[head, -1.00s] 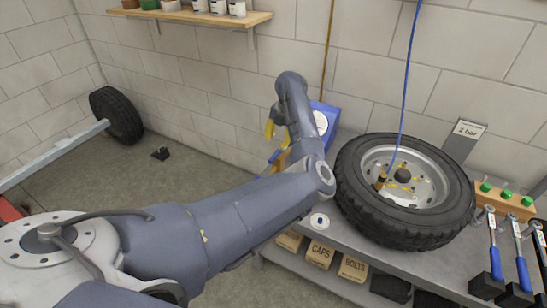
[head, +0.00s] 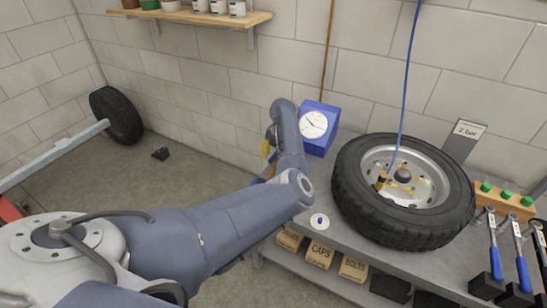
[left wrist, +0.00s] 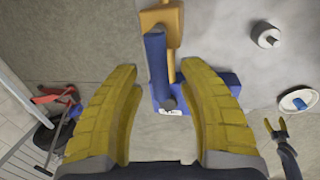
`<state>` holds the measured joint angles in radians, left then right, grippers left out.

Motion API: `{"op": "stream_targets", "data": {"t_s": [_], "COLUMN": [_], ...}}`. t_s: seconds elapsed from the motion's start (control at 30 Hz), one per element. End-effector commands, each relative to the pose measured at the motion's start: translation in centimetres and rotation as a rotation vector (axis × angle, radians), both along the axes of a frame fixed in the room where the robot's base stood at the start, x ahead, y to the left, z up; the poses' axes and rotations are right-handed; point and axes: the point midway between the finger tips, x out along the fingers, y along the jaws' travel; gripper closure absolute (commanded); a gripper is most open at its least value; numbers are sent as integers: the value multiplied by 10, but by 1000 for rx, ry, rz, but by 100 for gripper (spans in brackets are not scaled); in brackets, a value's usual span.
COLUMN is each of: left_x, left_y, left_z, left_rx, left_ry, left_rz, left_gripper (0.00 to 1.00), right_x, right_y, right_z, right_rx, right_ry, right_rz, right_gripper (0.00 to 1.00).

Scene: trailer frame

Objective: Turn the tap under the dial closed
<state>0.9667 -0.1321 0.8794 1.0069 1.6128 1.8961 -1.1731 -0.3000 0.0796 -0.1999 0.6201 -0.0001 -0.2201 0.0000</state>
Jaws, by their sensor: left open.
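My left gripper (head: 266,149) is by the left side of the blue box (head: 322,147) with the white dial (head: 312,124). The dial has a dark needle. In the left wrist view its two yellow fingers (left wrist: 158,76) are wide apart. Between them is the blue tap lever (left wrist: 156,55), on an orange-yellow fitting (left wrist: 172,38); neither finger clearly touches it. My arm mostly hides the tap in the head view. A small gripper with yellow fingers apart (left wrist: 276,128), likely my right one, shows at the right in the left wrist view.
A tyre on its rim (head: 405,228) lies on the grey bench to the right. A white disc with a blue knob (head: 319,222) is at the bench's front edge. Boxes (head: 320,254) are on the shelf below. Wrenches (head: 494,250) stand at the right.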

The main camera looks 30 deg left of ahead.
Motion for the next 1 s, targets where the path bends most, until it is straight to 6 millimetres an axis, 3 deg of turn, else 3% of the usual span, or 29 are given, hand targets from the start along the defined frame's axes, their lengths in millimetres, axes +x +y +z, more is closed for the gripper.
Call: {"op": "stream_targets", "data": {"t_s": [0.17,0.53,1.0], "left_x": [0,0,-4], "left_y": [0,0,6], "left_z": [0,0,0], "left_rx": [0,0,0], "left_ry": [0,0,0], "left_rz": [0,0,25], "left_gripper": [58,100,100], "right_x": [0,0,1], "right_y": [0,0,0], "right_z": [0,0,0], "right_rx": [0,0,0], "right_ry": [0,0,-1], "right_rz": [0,0,0], "right_gripper": [36,36,36]}}
